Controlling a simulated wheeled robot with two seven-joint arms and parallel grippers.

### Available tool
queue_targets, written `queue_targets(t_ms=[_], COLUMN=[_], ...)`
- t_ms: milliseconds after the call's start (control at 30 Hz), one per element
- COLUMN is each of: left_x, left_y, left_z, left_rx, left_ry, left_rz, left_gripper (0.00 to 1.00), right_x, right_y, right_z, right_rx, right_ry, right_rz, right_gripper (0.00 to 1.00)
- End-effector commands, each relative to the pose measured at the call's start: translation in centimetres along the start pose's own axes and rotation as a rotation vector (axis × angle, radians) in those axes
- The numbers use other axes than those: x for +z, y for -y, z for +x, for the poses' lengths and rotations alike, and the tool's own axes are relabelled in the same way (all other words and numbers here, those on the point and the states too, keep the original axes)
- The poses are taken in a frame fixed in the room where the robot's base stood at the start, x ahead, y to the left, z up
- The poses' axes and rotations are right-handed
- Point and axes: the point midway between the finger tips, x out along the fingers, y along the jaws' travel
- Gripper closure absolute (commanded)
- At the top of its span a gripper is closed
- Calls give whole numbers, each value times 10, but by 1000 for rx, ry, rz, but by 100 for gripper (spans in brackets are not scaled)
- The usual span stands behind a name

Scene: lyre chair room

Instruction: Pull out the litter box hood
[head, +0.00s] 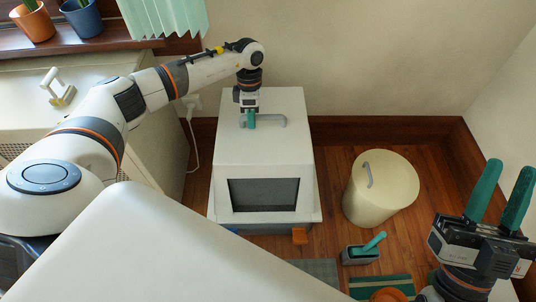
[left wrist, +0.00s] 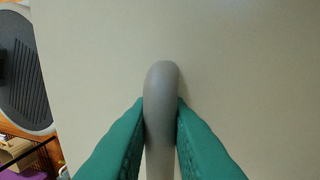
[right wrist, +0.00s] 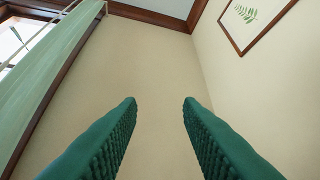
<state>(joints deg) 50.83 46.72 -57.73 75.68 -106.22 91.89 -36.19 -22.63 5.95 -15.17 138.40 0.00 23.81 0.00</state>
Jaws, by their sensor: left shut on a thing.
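The litter box hood (head: 255,150) is a white box with a dark front opening, standing on the wooden floor against the back wall. A grey bar handle (head: 272,121) is on its top. My left gripper (head: 251,120) reaches down over the top and is shut on that handle. In the left wrist view the green fingers press on both sides of the grey handle (left wrist: 161,100), with the white top below. My right gripper (head: 503,192) is at the lower right, open and empty, pointing up; its spread fingers show in the right wrist view (right wrist: 160,105) against the wall.
A cream lidded bin (head: 380,192) stands right of the hood. A grey holder with a green-handled tool (head: 362,250) and a green mat (head: 382,287) lie in front. A cream cabinet (head: 60,105) is at the left. A white cord (head: 193,140) hangs beside the hood.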

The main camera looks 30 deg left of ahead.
Motion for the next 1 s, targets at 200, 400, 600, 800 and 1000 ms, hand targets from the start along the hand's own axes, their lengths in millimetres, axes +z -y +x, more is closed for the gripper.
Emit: queue_targets(t_ms=[200,400,600,800,1000], left_x=[-1,-1,-1,-1,-1], left_y=[-1,-2,-2,-2,-2], left_z=[-8,-13,-16,-16,-17], left_rx=[-3,-2,-2,-2,-2], left_ry=[-3,-3,-3,-3,-3], left_rz=[1,1,1,1,2], left_gripper=[100,100,100,100,100], right_x=[-14,-29,-40,-43,-43], right_y=[2,4,6,6,6], right_z=[1,0,-3,-4,-4], right_rx=[-4,-7,-10,-11,-11], right_ry=[-103,-198,-276,-294,-294], right_rz=[-6,-10,-13,-14,-14], right_gripper=[67,67,67,67,67])
